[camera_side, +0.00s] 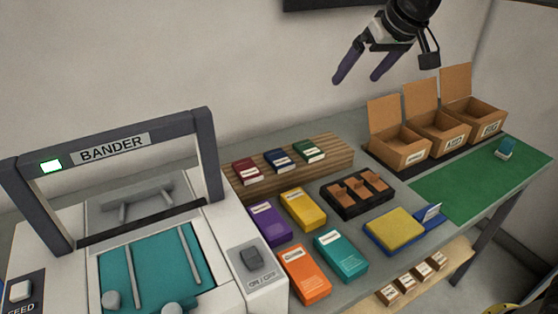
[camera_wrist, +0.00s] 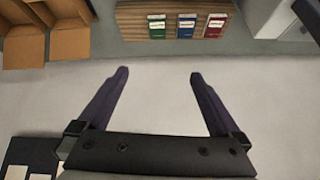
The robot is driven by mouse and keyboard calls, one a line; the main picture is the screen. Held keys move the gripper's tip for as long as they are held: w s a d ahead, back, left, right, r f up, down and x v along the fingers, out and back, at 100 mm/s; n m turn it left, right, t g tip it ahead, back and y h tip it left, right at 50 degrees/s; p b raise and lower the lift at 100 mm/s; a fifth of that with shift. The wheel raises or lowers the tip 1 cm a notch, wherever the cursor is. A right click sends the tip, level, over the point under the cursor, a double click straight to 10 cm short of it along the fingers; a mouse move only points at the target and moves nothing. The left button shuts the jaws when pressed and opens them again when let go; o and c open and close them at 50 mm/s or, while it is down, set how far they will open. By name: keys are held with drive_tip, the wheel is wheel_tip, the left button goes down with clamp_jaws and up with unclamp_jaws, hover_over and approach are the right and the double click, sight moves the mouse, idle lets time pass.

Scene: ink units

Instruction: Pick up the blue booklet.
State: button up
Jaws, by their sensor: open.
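The blue booklet (camera_side: 280,161) lies on a striped wooden rack (camera_side: 335,158), between a dark red booklet (camera_side: 247,172) and a green booklet (camera_side: 309,151). In the wrist view the blue booklet (camera_wrist: 186,27) is at the top, again in the middle of the three. My gripper (camera_side: 356,80) is open and empty, high above the table, up and to the right of the rack in the side view. In the wrist view the gripper's two fingers (camera_wrist: 159,73) are spread wide, with bare pale surface between their tips, apart from the booklets.
The bander machine (camera_side: 110,148) stands at the left. Purple, yellow, orange and teal packs (camera_side: 341,256) lie in front of the rack. A black tray (camera_side: 357,207), a yellow pad (camera_side: 395,230) and open cardboard boxes (camera_side: 400,152) are to the right. The green mat (camera_side: 465,185) is mostly clear.

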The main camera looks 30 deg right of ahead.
drive_tip(key=w+a+f+g, duration=0.1)
drive_tip(key=w+a+f, duration=0.5)
drive_tip(key=w+f, duration=0.25)
drive_tip(key=n+g, duration=0.1)
approach(282, 161)
drive_tip(key=shift+w+a+f, duration=0.2)
drive_tip(key=shift+w+f, duration=0.35)
drive_tip(key=shift+f, duration=0.3)
drive_tip(key=shift+d+x, duration=0.2)
drive_tip(key=shift+x, duration=2.9)
drive_tip(key=shift+s, duration=0.15)
drive_tip(key=c, duration=1.4)
